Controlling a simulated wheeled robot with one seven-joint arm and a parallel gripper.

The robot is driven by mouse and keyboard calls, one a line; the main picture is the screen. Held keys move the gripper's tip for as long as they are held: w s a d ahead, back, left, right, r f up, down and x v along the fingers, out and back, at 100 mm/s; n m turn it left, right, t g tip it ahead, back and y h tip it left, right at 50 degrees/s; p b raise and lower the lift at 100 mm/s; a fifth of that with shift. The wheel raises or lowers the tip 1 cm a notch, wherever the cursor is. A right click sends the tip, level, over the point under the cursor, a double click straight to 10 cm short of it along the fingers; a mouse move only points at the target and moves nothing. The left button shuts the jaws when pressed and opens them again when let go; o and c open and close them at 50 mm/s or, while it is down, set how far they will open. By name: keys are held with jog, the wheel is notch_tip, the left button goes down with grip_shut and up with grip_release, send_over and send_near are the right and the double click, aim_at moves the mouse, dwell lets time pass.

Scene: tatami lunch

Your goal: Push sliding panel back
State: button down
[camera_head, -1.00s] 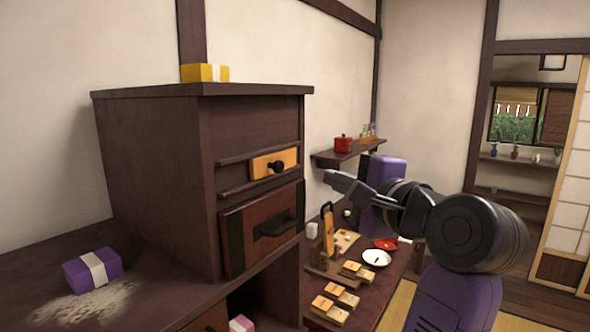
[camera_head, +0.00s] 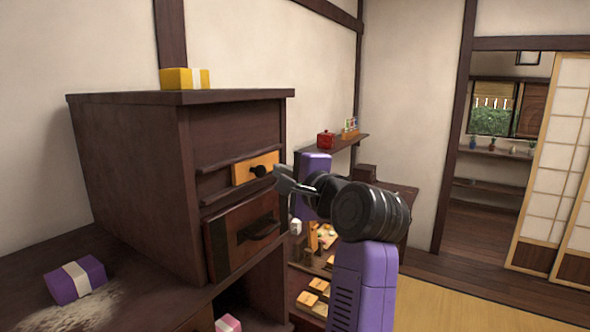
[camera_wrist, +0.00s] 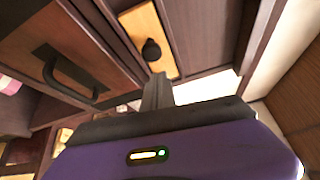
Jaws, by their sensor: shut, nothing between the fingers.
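The sliding panel (camera_head: 255,168) is a small light-wood panel with a round black knob (camera_head: 259,171), set between two dark rails on the cabinet front. It stands toward the right part of the rails. In the wrist view the panel (camera_wrist: 146,35) and its knob (camera_wrist: 151,50) are just beyond my fingertips. My gripper (camera_head: 279,176) is shut and empty, its tips close to the right of the knob in the head view. The gripper also shows in the wrist view (camera_wrist: 158,82). I cannot tell whether the tips touch the panel or knob.
Below the panel is a reddish drawer (camera_head: 243,235) with a dark handle. A yellow box (camera_head: 184,78) lies on the cabinet (camera_head: 130,170). A purple box (camera_head: 75,280) lies on the counter at left. A low table with wooden pieces (camera_head: 307,298) is behind my arm.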

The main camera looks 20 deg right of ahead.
aim_at(243, 176)
jog(key=shift+s+a+r, duration=0.1)
jog(key=shift+s+a, duration=0.3)
jog(key=shift+a, duration=0.35)
jog(key=s+a, duration=0.4)
jog(key=a, duration=0.1)
jog(key=shift+a+p, duration=0.2)
jog(key=shift+p, duration=0.25)
jog(key=shift+w, duration=0.1)
